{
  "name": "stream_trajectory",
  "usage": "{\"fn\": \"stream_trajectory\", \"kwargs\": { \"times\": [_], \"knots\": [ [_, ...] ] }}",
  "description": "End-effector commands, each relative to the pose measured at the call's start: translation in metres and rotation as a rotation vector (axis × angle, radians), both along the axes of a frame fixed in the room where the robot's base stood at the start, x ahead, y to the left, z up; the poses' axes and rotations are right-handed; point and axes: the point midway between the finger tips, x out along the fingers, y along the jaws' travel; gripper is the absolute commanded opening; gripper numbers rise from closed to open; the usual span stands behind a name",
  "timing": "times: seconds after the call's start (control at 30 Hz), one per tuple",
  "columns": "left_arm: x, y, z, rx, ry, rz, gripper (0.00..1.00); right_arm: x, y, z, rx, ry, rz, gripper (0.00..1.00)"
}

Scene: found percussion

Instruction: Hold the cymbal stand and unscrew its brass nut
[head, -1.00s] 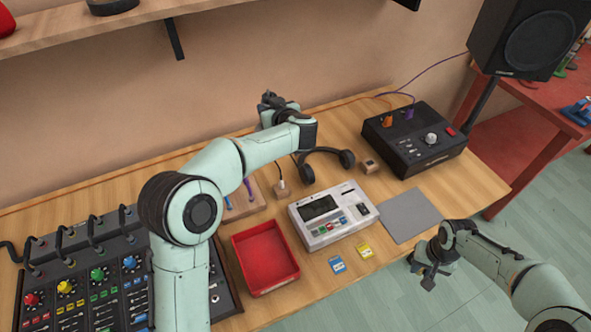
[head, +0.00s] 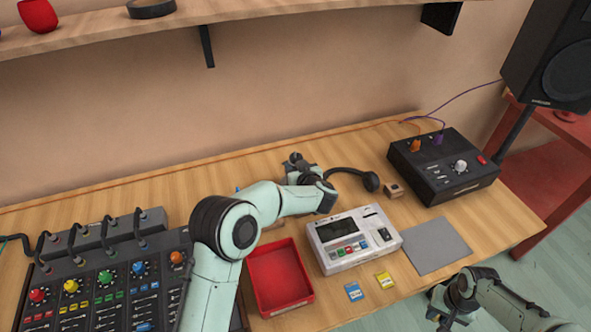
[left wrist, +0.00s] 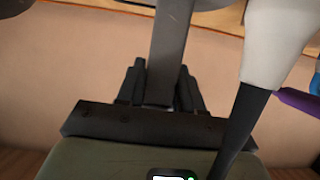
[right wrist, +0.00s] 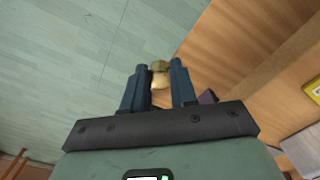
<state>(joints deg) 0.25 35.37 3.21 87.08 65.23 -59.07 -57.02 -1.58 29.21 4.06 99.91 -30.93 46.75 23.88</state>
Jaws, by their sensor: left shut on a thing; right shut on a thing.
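My left gripper (head: 297,160) is over the back of the table, in front of the wall. In the left wrist view its fingers (left wrist: 159,85) are shut on a dark grey bar (left wrist: 170,45). I cannot tell if this bar belongs to the cymbal stand. My right gripper (head: 440,308) is past the table's front edge, over the floor. In the right wrist view its fingers are shut on a small piece with a brass-coloured top (right wrist: 159,66) and a pale part below. I cannot tell if the brass top is the nut.
A red tray (head: 279,277), a grey device with a screen (head: 350,252) and a mixer (head: 110,285) stand on the table. A black box with knobs (head: 443,172) stands at right, behind a bare grey mat (head: 437,246).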

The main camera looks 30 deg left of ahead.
Motion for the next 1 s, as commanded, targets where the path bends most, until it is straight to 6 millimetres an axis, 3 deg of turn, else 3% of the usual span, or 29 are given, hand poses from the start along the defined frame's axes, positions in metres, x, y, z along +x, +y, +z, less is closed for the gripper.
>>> {"fn": "stream_trajectory", "kwargs": {
  "times": [0.23, 0.27, 0.3, 0.33, 0.7, 1.0],
  "knots": [
    [0.0, 0.0, -0.005, 0.001, -0.003, 0.001, 0.0, 0.0, 0.0, -0.001, 0.0, 0.0, 0.0, 0.0],
    [0.0, 0.0, -0.006, 0.0, -0.001, 0.0, 0.42, 0.0, 0.0, -0.001, 0.0, 0.0, 0.0, 0.0],
    [0.0, 0.0, -0.006, 0.0, -0.001, 0.0, 0.56, 0.0, 0.0, -0.001, 0.0, 0.0, 0.0, 0.0],
    [0.0, 0.0, -0.006, 0.0, -0.001, 0.0, 0.61, 0.0, 0.0, -0.001, 0.0, 0.0, 0.0, 0.0],
    [-0.003, -0.004, -0.004, 0.0, -0.002, -0.001, 0.61, 0.0, 0.0, -0.001, 0.0, 0.001, 0.0, 0.0],
    [-0.036, -0.044, 0.017, 0.0, -0.003, -0.005, 0.61, -0.001, 0.0, -0.003, 0.0, 0.001, 0.0, 0.0]
  ]
}}
